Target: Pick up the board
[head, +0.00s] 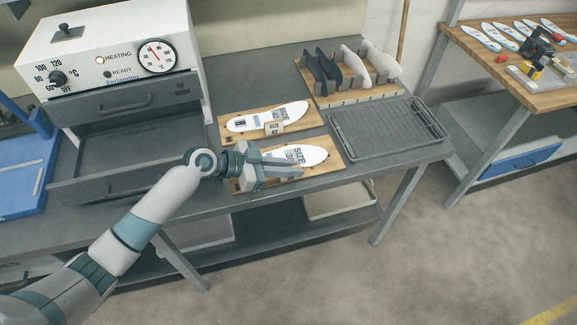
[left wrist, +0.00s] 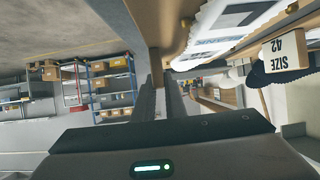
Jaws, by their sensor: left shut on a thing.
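The near wooden board (head: 322,173) carries a white insole (head: 313,155) with a "SIZE" print, and lies at the front edge of the grey bench. My left gripper (head: 298,170) is at its front long side, shut on the board's edge and covering part of it. In the left wrist view the board (left wrist: 168,25) comes down from the top to my fingers (left wrist: 165,100), with the white insole (left wrist: 225,30) beside it. I cannot tell whether the board is clear of the bench. My right gripper is not in view.
A second board (head: 227,133) with a white insole lies just behind. A grey tray (head: 385,150) is to the right, with a rack (head: 345,98) of dark and pale upright forms behind it. The heater box (head: 110,50) with an open drawer (head: 125,178) stands left.

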